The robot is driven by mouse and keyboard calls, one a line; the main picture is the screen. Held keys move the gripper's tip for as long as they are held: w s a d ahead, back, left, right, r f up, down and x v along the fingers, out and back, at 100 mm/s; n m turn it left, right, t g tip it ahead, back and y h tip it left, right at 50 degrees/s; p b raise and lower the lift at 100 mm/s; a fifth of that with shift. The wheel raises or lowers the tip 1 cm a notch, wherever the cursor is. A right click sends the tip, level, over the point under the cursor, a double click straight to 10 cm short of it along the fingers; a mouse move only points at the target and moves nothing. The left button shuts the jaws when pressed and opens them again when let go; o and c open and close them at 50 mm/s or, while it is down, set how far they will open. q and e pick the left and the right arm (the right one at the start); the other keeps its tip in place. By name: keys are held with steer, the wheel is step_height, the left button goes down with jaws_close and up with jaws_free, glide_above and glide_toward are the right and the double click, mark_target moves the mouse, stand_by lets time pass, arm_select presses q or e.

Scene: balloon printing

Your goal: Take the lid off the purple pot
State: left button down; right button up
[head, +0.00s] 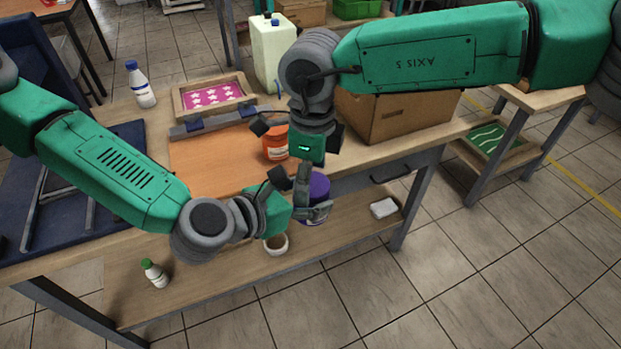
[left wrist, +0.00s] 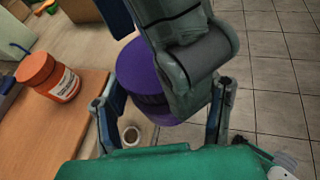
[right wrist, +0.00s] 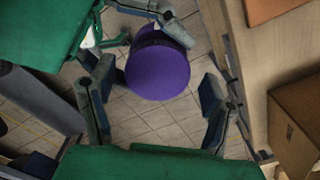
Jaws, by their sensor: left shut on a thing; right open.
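The purple pot (head: 319,187) is held in front of the workbench's near edge, partly hidden by my grippers. My left gripper (head: 308,211) is shut on it. In the left wrist view the pot (left wrist: 139,72) lies between the left fingers, partly covered by a right finger. The right wrist view shows the round purple lid (right wrist: 157,73) on the pot, with a dark band beside it. My right gripper (head: 309,174) is open above the pot, pointing down. In its wrist view the fingers (right wrist: 158,105) stand wide on both sides of the lid; I cannot tell whether they touch it.
A cardboard box (head: 400,118) stands behind the right gripper. A white cup (head: 276,246) and a green-capped bottle (head: 155,273) are on the lower shelf. The floor in front is clear.

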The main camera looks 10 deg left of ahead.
step_height(320, 180, up, 4)
steer(key=shift+f, duration=0.1)
steer(key=shift+c, duration=0.3)
steer(key=shift+d+r+m, duration=0.1)
steer(key=shift+r+m, duration=0.65)
steer(key=shift+m, duration=0.45)
steer(key=r+m, duration=0.1)
steer(key=m, duration=0.1)
steer(key=shift+r+m, duration=0.35)
steer(key=shift+m, duration=0.05)
steer(key=shift+f, duration=4)
steer(key=c, duration=1.2)
steer(key=shift+n, duration=1.6)
